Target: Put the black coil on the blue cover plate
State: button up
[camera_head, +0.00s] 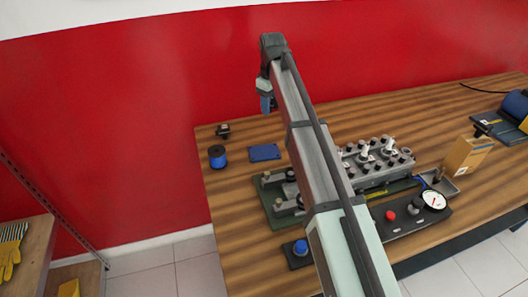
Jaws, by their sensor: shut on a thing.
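The blue cover plate (264,152) lies flat on the wooden table, towards its back left, with its top bare. My gripper (268,103) is raised above and behind the plate, near the back edge of the table, against the red wall. It is shut on a small dark thing, partly hidden by the blue-looking fingers. This is probably the black coil, but it is too small to tell surely. My arm crosses the middle of the view and hides part of the table.
A small black part (222,130) and a blue-and-black spool (217,156) stand left of the plate. A green tray (270,207) with metal parts lies in front. A grey engine block (375,165), gauge panel (430,202) and cardboard box (466,155) are to the right.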

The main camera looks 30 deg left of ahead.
send_over(264, 150)
jog(key=w+a, duration=0.3)
jog(key=s+d+f+m, duration=0.2)
jog(key=s+d+m, duration=0.1)
jog(key=m, duration=0.4)
jog(key=shift+s+f, duration=0.15)
jog(key=shift+f, duration=4.25)
jog(key=o, duration=1.1)
jog(key=shift+f, duration=0.1)
jog(key=shift+o, duration=0.2)
notch_tip(264, 150, up, 12)
